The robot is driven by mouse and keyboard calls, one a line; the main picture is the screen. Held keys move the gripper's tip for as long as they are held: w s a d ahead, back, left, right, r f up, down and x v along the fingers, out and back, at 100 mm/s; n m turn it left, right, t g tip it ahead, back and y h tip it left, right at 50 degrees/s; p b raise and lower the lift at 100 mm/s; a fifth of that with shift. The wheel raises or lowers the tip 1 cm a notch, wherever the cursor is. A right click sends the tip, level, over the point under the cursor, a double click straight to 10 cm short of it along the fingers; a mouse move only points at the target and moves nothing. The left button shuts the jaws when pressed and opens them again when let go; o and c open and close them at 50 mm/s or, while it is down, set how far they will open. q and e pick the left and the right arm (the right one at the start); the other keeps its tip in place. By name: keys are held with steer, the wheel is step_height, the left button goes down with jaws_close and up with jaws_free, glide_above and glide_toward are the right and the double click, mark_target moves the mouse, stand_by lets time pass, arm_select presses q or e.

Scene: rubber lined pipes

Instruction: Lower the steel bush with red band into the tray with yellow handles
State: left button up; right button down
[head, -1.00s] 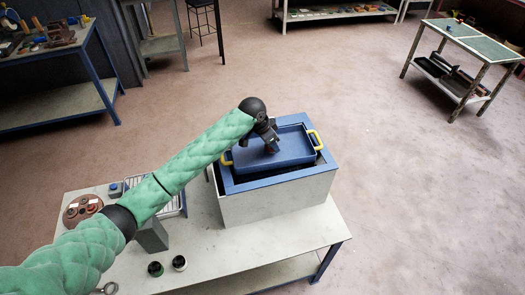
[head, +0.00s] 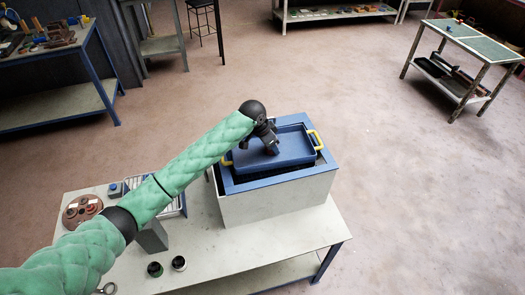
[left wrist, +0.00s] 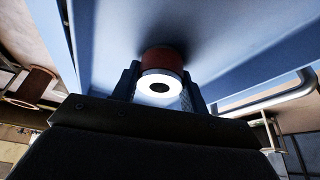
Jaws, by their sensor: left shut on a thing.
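The steel bush with red band (left wrist: 159,82) shows in the left wrist view, with a bright round end, a dark bore and a dark red band. My left gripper (head: 272,148) is shut on it; in the left wrist view the fingers (left wrist: 160,92) stand on either side of it. The blue tray with yellow handles (head: 296,157) sits on a pale box, and my left gripper is over its inside. The tray's blue surface (left wrist: 225,40) fills much of the left wrist view behind the bush. Whether the bush touches the tray floor I cannot tell. My right gripper is out of view.
The pale box (head: 275,204) with a blue rim stands on a light workbench (head: 220,262).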

arm_select(q)
steer(key=o, duration=1.3)
steer(key=shift+c, duration=0.2)
